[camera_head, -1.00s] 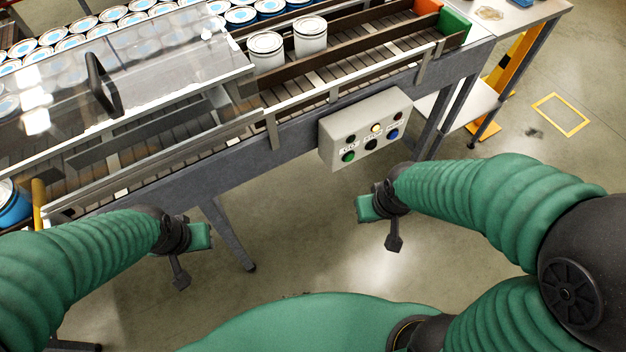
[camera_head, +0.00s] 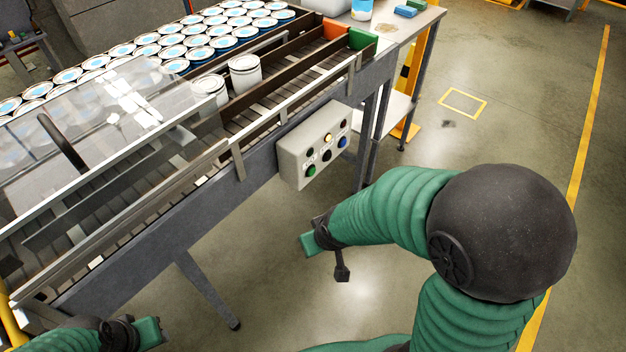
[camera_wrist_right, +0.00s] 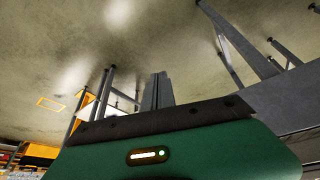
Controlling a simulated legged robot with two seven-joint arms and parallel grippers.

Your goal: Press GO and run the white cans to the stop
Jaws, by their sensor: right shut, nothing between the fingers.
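Two white cans, a nearer one (camera_head: 211,90) and a farther one (camera_head: 244,72), stand upright in a lane of the roller conveyor. The nearer is beside the clear cover's end. An orange-red block (camera_head: 335,29) and a green block (camera_head: 362,39) close the lanes at the far end. The grey control box (camera_head: 296,160) on the conveyor's side has a green button (camera_head: 310,171) at lower left and a lit yellow lamp (camera_head: 327,138). My right gripper (camera_head: 307,244) is shut and empty, below and apart from the box. My left gripper (camera_head: 150,332) is at bottom left; its fingers are unclear.
Many blue-and-white cans (camera_head: 200,40) stand behind the lanes. A clear cover (camera_head: 100,110) lies over the left part of the conveyor. A side table (camera_head: 405,25) stands beyond the far end. Floor in front of the conveyor is open, except for its leg (camera_head: 208,290).

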